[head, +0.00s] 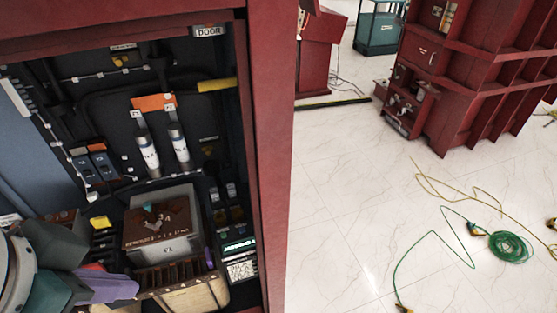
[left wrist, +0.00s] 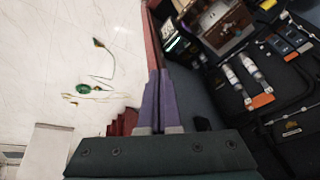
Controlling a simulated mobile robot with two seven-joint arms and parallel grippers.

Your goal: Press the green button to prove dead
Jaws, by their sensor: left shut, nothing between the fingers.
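A small dark device with a lit green display (head: 239,246) and a pale keypad (head: 242,269) stands at the lower right inside the red cabinet. A lit display (left wrist: 172,44) also shows at the top of the left wrist view. I cannot pick out a separate green button at this size. My left gripper (head: 134,286) reaches in at the lower left of the head view, left of the device and apart from it. Its purple fingers are together and empty, as the left wrist view (left wrist: 158,75) shows. My right gripper is not in view.
A grey box with a brown top (head: 160,225) and a slotted beige container (head: 190,298) lie between my left gripper and the device. The red door frame (head: 268,150) bounds the cabinet's right side. Coiled green cable (head: 511,247) lies on the white floor.

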